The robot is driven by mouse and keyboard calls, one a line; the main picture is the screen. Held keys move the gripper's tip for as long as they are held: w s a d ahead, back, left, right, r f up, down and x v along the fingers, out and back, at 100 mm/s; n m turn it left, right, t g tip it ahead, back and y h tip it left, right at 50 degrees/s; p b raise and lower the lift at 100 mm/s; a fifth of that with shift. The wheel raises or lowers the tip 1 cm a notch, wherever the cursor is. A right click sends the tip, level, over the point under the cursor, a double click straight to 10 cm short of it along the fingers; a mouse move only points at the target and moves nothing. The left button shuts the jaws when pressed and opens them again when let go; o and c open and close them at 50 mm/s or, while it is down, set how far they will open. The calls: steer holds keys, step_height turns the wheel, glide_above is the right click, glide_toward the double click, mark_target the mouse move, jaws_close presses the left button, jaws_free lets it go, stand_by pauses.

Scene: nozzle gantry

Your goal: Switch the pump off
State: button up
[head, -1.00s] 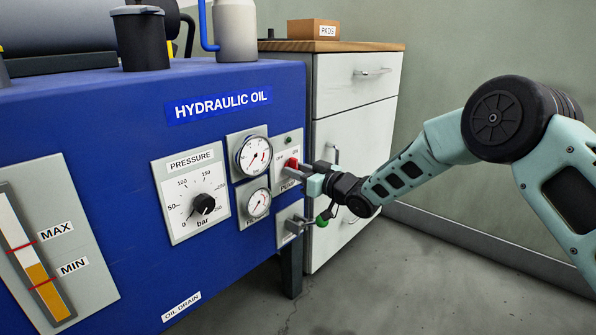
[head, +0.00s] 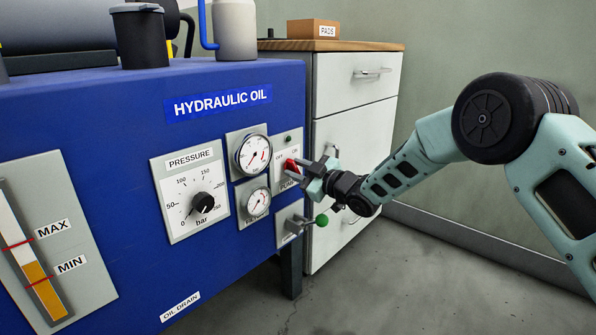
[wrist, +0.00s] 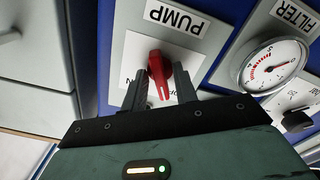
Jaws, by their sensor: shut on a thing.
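The red pump switch (head: 290,164) sits on a pale plate marked PUMP, with OFF and ON lettering above it, on the blue hydraulic oil unit (head: 100,120). In the wrist view the red switch (wrist: 160,75) stands between my two dark fingers, and the plate appears upside down. My gripper (head: 303,172) is shut on the switch; the fingers (wrist: 160,92) lie on either side of its red handle. The fingers partly cover the ON and OFF lettering in the wrist view, so I cannot tell exactly which mark the handle points to.
A lever with a green ball (head: 321,220) sticks out just below my gripper. Two round gauges (head: 254,154) and a pressure dial (head: 203,203) are to the left. A grey drawer cabinet (head: 355,125) stands close behind on the right. The floor on the right is clear.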

stand_by(0.3)
steer(key=o, duration=0.6)
steer(key=p+v, duration=0.5)
steer(key=v, duration=1.2)
steer(key=shift+s+d, duration=0.2)
